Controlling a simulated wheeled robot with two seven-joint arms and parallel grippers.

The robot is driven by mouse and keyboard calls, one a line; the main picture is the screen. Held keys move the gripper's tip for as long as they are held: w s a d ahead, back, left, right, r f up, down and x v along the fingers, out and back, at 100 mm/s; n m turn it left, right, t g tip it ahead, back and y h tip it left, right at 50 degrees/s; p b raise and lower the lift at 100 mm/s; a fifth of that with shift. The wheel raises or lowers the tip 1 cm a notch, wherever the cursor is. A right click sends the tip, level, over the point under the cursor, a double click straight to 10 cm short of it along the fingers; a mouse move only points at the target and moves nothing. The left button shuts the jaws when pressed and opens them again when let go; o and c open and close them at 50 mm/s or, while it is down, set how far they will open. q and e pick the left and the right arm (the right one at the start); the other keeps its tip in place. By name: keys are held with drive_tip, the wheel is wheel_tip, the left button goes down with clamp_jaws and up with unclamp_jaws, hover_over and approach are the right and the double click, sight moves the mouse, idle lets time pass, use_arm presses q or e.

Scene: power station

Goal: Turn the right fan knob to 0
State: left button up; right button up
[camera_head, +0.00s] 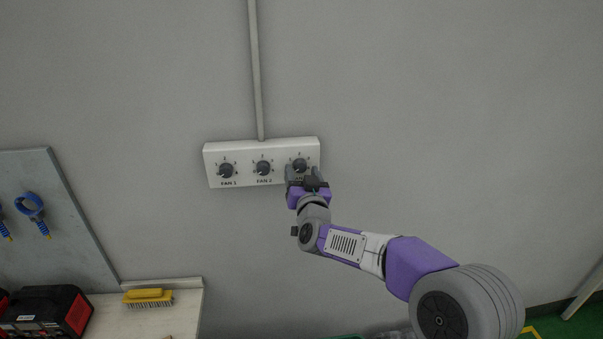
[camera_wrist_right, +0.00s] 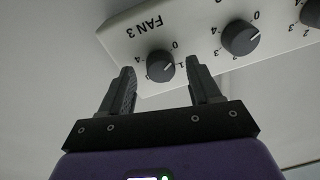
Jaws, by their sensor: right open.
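The right fan knob is a dark round dial labelled FAN 3. It shows at the right end of the white panel (camera_head: 245,150) in the head view (camera_head: 299,164) and near the middle of the right wrist view (camera_wrist_right: 158,67). My right gripper (camera_wrist_right: 162,76) is open, with one finger on each side of the knob and visible gaps. In the head view my right gripper (camera_head: 301,173) covers the knob's lower side and label. My left gripper is not in view.
The FAN 1 knob (camera_head: 226,170) and FAN 2 knob (camera_head: 263,167) sit to the left on the same panel. A conduit (camera_head: 257,75) runs up the wall. A bench (camera_head: 150,315) with a yellow brush (camera_head: 148,295) stands lower left. The wall to the right is bare.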

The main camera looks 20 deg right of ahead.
drive_tip(key=v, duration=0.6)
drive_tip(key=shift+s, duration=0.3)
drive_tip(key=shift+a+f, duration=0.1)
drive_tip(key=shift+a, duration=0.05)
drive_tip(key=s+a+f+n+g+y, duration=0.1)
drive_tip(key=s+a+f+g+y, duration=0.15)
drive_tip(key=f, duration=0.85)
drive_tip(key=s+a+f+n+g+y, duration=0.1)
drive_tip(key=a+f+g, duration=0.2)
drive_tip(key=f, duration=0.9)
drive_tip(key=s+a+f+n+g+y, duration=0.1)
drive_tip(key=a+f+g+y, duration=0.15)
drive_tip(key=f, duration=0.85)
drive_tip(key=s+a+f+g+y, duration=0.1)
drive_tip(key=s+a+f+g, duration=0.3)
drive_tip(key=s+f, duration=0.5)
drive_tip(key=s+a+f+g+y, duration=0.1)
drive_tip(key=s+a+f+g, duration=0.3)
drive_tip(key=s+f, duration=0.5)
drive_tip(key=s+g, duration=0.2)
drive_tip(key=s, duration=0.3)
drive_tip(key=shift+s+f+m, duration=0.15)
drive_tip(key=shift+s+m, duration=0.2)
drive_tip(key=shift+m, duration=0.05)
